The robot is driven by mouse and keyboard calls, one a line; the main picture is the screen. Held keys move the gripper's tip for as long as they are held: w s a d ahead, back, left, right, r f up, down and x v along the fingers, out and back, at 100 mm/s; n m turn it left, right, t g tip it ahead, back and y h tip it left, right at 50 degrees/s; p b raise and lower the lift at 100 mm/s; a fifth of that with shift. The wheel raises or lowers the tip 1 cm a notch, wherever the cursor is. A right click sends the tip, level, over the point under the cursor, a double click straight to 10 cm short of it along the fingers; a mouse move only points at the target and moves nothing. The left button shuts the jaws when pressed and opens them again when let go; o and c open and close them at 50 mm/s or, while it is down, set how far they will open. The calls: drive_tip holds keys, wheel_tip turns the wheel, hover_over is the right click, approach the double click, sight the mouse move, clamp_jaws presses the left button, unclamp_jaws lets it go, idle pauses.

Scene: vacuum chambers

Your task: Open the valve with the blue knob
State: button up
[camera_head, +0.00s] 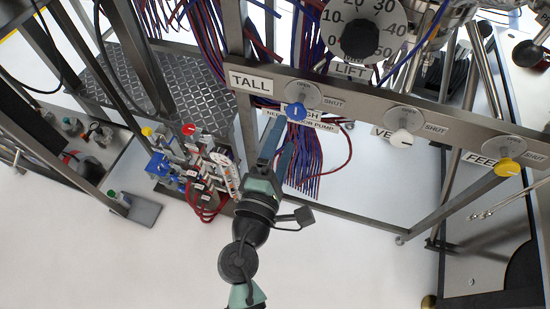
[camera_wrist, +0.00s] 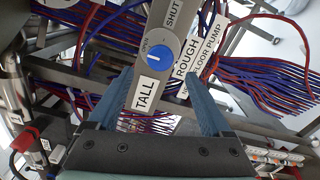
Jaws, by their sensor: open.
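The blue knob (camera_head: 297,110) sits on a round grey dial marked OPEN and SHUT, on a metal rail beside the TALL label. In the wrist view the blue knob (camera_wrist: 160,54) is just above centre, with a short white mark on its face. I cannot tell surely which setting the mark points to. My gripper (camera_head: 281,134) is below and slightly left of the knob in the head view. In the wrist view my gripper (camera_wrist: 160,82) has its two blue fingers spread wide, one to each side of the rail, apart from the knob. Nothing is between the fingers.
A white knob (camera_head: 401,138) and a yellow knob (camera_head: 506,167) are farther right on the same rail. A large LIFT dial (camera_head: 360,40) is above. Red and blue cables (camera_head: 300,165) hang behind the rail. White floor is open at the bottom.

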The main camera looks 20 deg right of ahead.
drive_tip(key=v, duration=0.5)
drive_tip(key=shift+a, duration=0.1)
idle(0.4)
